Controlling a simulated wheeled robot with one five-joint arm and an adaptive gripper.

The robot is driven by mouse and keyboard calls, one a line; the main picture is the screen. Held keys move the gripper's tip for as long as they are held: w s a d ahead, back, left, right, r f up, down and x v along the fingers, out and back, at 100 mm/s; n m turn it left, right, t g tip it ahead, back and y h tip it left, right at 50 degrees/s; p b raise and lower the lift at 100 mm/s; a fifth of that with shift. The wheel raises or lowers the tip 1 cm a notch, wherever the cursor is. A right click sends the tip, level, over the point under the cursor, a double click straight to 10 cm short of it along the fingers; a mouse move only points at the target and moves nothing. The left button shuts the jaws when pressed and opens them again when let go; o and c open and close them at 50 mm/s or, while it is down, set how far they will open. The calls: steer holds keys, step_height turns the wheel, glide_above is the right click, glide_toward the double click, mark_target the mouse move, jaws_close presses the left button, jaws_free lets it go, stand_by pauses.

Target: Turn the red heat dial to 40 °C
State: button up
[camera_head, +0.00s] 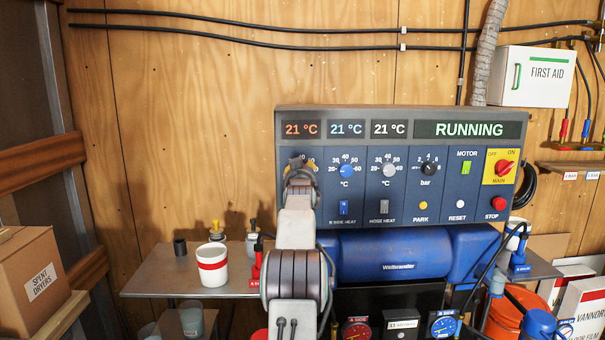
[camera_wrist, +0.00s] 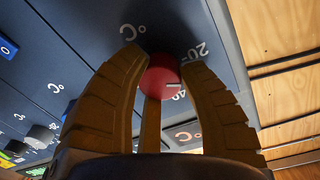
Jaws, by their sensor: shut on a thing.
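The red heat dial (camera_wrist: 160,76) shows in the wrist view between the tan fingers of my gripper (camera_wrist: 161,66). The fingers are closed around it, with the 20 mark and the °C label near it. A pale pointer line shows on the dial, but its setting is hard to read. In the head view my gripper (camera_head: 298,165) is at the leftmost dial of the blue control panel (camera_head: 375,205) and hides that dial. The orange display (camera_head: 301,129) above it reads 21 °C.
To the right on the panel are a blue heat dial (camera_head: 346,170), a grey hose dial (camera_head: 389,170) and a black bar dial (camera_head: 429,168). The red main switch (camera_head: 503,167) and stop button (camera_head: 498,204) are farther right. A white cup (camera_head: 212,272) stands on the left shelf.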

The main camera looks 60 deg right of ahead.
steer(key=shift+w+f, duration=0.25)
steer(key=shift+f, duration=0.35)
steer(key=o, duration=1.2)
steer(key=shift+w+r, duration=0.1)
steer(key=shift+r, duration=0.05)
steer(key=shift+c, duration=0.2)
steer(key=shift+o, duration=0.3)
steer(key=shift+r, duration=0.15)
steer(key=shift+s+a+r, duration=0.1)
steer(key=shift+s, duration=0.1)
steer(key=v, duration=1.1)
steer(key=shift+a, duration=0.35)
steer(key=shift+s, duration=0.15)
